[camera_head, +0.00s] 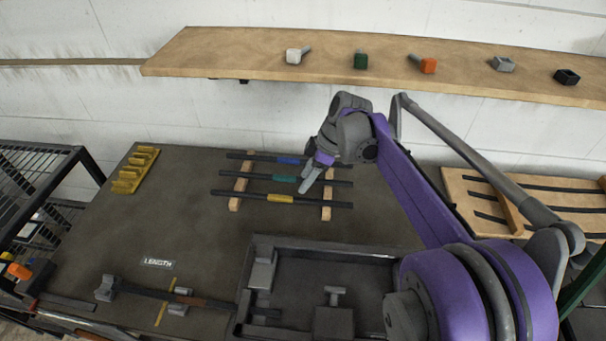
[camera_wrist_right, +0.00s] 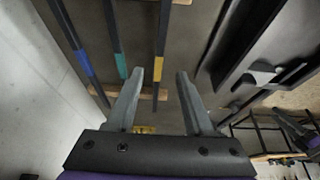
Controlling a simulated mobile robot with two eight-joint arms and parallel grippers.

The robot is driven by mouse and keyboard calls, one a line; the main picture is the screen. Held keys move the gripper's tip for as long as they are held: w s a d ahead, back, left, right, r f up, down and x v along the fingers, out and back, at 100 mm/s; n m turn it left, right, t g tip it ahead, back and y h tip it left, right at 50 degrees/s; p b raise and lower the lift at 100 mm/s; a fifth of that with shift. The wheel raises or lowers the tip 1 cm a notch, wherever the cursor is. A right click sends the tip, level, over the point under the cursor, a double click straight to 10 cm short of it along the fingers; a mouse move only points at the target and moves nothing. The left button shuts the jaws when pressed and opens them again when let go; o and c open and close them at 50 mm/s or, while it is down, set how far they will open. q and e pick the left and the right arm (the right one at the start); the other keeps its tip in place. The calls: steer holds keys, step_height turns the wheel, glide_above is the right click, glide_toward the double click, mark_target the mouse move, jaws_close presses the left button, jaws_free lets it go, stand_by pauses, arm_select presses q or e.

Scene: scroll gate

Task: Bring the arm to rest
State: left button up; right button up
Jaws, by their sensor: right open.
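My right arm reaches over the dark table, purple and grey. Its gripper (camera_head: 308,180) points down and left above the right end of the rods. In the wrist view the two grey fingers (camera_wrist_right: 160,76) stand apart with nothing gripped between them. Dark rods with a blue band (camera_head: 290,161), a green band (camera_head: 285,178) and a yellow band (camera_head: 281,198) lie across two wooden rails. The right wrist view shows the blue-banded (camera_wrist_right: 84,63), green-banded (camera_wrist_right: 121,66) and yellow-banded (camera_wrist_right: 160,68) rods beyond the fingers. My left gripper does not show.
A wooden shelf (camera_head: 220,53) on the wall carries several small coloured parts. A yellow notched block (camera_head: 135,170) stands at the table's back left. A dark tray (camera_head: 385,259) lies in front. A tool (camera_head: 155,292) lies near the LENGTH label (camera_head: 158,263). A slotted wooden board (camera_head: 480,205) is at right.

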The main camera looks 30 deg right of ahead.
steer(key=shift+a, duration=0.1)
steer(key=s+a+f+m+t+h, duration=0.1)
steer(key=s+a+f+m, duration=0.1)
steer(key=s, duration=0.4)
steer(key=s+a+f+m+h+p, duration=0.1)
steer(key=s+a+f+m, duration=0.1)
steer(key=s+a+m, duration=0.3)
steer(key=s+a+f+m+t+h, duration=0.1)
steer(key=s+a+f+m, duration=0.1)
steer(key=s, duration=0.7)
steer(key=shift+a+f+m+t+h+p, duration=0.2)
steer(key=shift+a+m, duration=0.2)
steer(key=shift+a, duration=0.2)
steer(key=shift+a+f+m+t+h+p, duration=0.15)
steer(key=shift+a+m, duration=0.25)
steer(key=shift+a, duration=0.2)
steer(key=shift+w, duration=0.1)
